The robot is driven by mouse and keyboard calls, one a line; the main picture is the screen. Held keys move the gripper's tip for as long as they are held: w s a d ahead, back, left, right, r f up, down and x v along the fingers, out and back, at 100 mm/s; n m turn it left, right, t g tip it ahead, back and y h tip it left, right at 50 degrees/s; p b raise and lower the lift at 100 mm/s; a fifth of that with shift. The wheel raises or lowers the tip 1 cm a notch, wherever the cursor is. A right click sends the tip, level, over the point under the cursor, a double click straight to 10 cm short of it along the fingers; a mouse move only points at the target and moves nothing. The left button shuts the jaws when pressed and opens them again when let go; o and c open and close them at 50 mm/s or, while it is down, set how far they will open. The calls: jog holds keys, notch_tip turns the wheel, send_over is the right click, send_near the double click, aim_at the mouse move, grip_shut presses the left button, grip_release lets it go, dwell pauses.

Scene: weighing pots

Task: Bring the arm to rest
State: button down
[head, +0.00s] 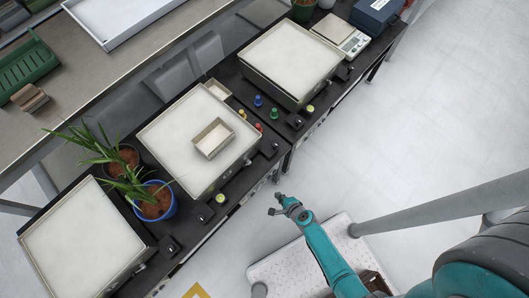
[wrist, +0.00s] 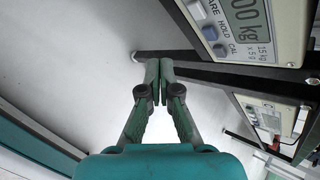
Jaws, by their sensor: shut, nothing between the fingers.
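My gripper (head: 278,204) is at the end of my teal arm, over the pale floor in front of the black bench. It is clear of the bench's front edge and touches nothing that I can see. In the wrist view the two fingers (wrist: 158,82) meet at the tips, and nothing shows between them. Nothing hangs from the gripper.
Large scales stand along the bench: left (head: 85,240), middle (head: 170,135), right (head: 290,50). A small open box (head: 213,138) sits on the middle one. A blue-rimmed potted plant (head: 155,205) stands between left and middle. A white-topped platform (head: 290,272) is beneath my arm.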

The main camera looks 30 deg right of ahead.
dwell(0.3)
jog(key=s+r+n+t+h, duration=0.1)
jog(key=s+r+n, duration=0.55)
jog(key=r, duration=0.35)
jog(key=s+r+n+t+h, duration=0.1)
jog(key=s+r+n, duration=0.5)
jog(key=r, duration=0.4)
jog(key=s+r+n+t, duration=0.1)
jog(key=r+n, duration=0.2)
jog(key=r, duration=0.7)
jog(key=s+r+n+t, duration=0.1)
jog(key=s+r+n, duration=0.1)
jog(key=r, duration=0.8)
jog(key=s+r+n+t+y, duration=0.1)
jog(key=r+n, duration=0.4)
jog(key=r, duration=0.6)
jog(key=shift+s+a+t, duration=0.35)
jog(key=shift+s+t, duration=0.05)
jog(key=shift+s, duration=0.15)
